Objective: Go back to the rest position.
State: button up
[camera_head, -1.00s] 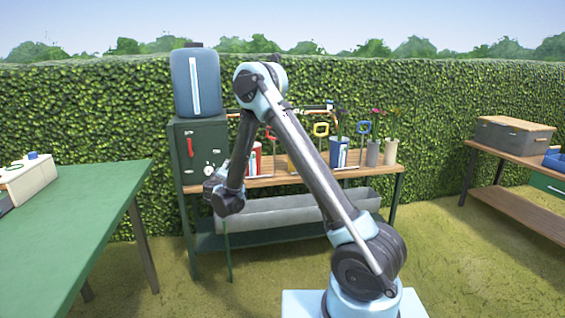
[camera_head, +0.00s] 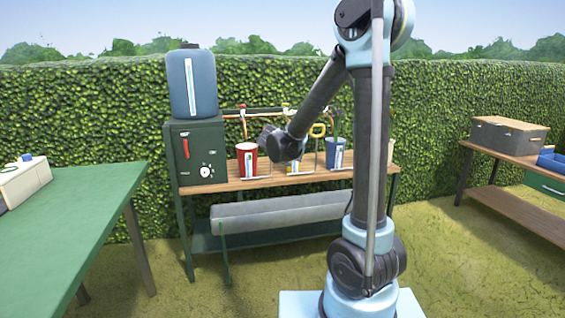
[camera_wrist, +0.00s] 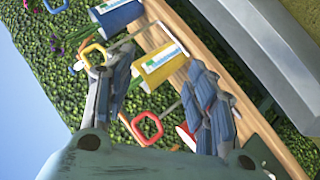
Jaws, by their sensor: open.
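My gripper (camera_wrist: 155,70) is open and empty in the wrist view, with its two grey fingers spread apart. Between and beyond the fingers are a yellow pot (camera_wrist: 160,66) with a label and a red tool handle (camera_wrist: 147,128). A blue pot (camera_wrist: 116,12) is farther up in that view. In the head view, my arm stands tall and bends forward and down to the left. Its wrist end is beside the red pot (camera_head: 247,160), in front of the bench. The fingers are not clear there. The yellow pot (camera_head: 293,168) is partly hidden; the blue pot (camera_head: 335,155) shows to its right.
The wooden bench (camera_head: 225,186) carries a green cabinet (camera_head: 197,150) with a blue tank (camera_head: 192,85) on top. A grey trough (camera_head: 280,211) hangs below. A green table (camera_head: 85,215) is at left, another bench (camera_head: 520,208) at right. Grass lies between them.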

jog(key=s+d+f+m+g+y, duration=0.1)
jog(key=s+d+m+g, duration=0.15)
jog(key=s+d, duration=0.6)
jog(key=s+d+f+m+g, duration=0.1)
jog(key=s+d+g, duration=0.2)
jog(key=s+d, duration=0.55)
jog(key=s+a+f+m+g+y, duration=0.1)
jog(key=s+f+y, duration=0.1)
jog(key=s, duration=1)
jog(key=s+a+f+m+g+y, duration=0.1)
jog(key=s+f, duration=0.4)
jog(key=s, duration=0.6)
jog(key=shift+s+f+g+y, duration=0.15)
jog(key=shift+s+g+y, duration=0.25)
jog(key=shift+g, duration=0.05)
jog(key=shift+a, duration=0.1)
jog(key=shift+w+f, duration=0.2)
jog(key=shift+w, duration=0.25)
